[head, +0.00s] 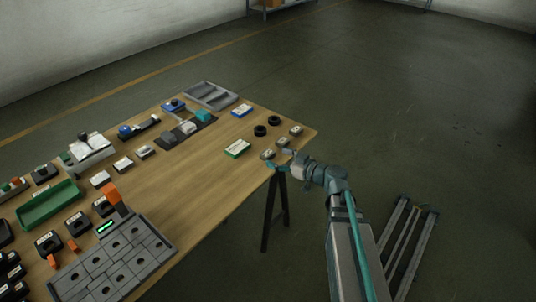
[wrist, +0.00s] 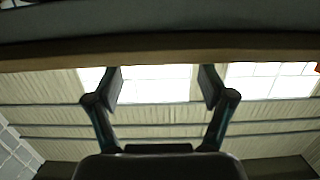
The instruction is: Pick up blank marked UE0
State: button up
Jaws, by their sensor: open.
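Three small grey blanks with pale labels sit in a row at the table's right end in the head view: a near one (head: 267,155), a middle one (head: 282,142) and a far one (head: 296,131). Their labels are too small to read, so I cannot tell which is UE0. My gripper (head: 277,163) is at the table's right edge, close beside the near blank. In the wrist view my gripper (wrist: 161,84) has its two fingers wide apart with nothing between them. No blank shows in the wrist view.
The wooden table (head: 190,190) has bare room at its middle. A green-edged box (head: 237,149), two black rings (head: 267,126) and a blue-and-white box (head: 242,110) lie near the blanks. A grey block plate (head: 115,262) is at the near end. The table's edge (wrist: 160,45) crosses the wrist view.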

aim_at(267, 152)
jog(key=p+x, duration=0.1)
jog(key=x, duration=0.4)
jog(key=shift+a, duration=0.15)
jog(key=shift+s+r, duration=0.1)
jog(key=c, duration=1.5)
jog(key=shift+r, duration=0.1)
jog(key=shift+r, duration=0.65)
jog(key=s+r+b, duration=0.2)
jog(key=s+d+r+b, duration=0.1)
jog(key=s+r+b, duration=0.1)
jog(key=s+r, duration=0.1)
jog(key=s+r+b, duration=0.2)
jog(key=r, duration=0.1)
jog(key=shift+s+d, duration=0.15)
jog(key=shift+s, duration=0.1)
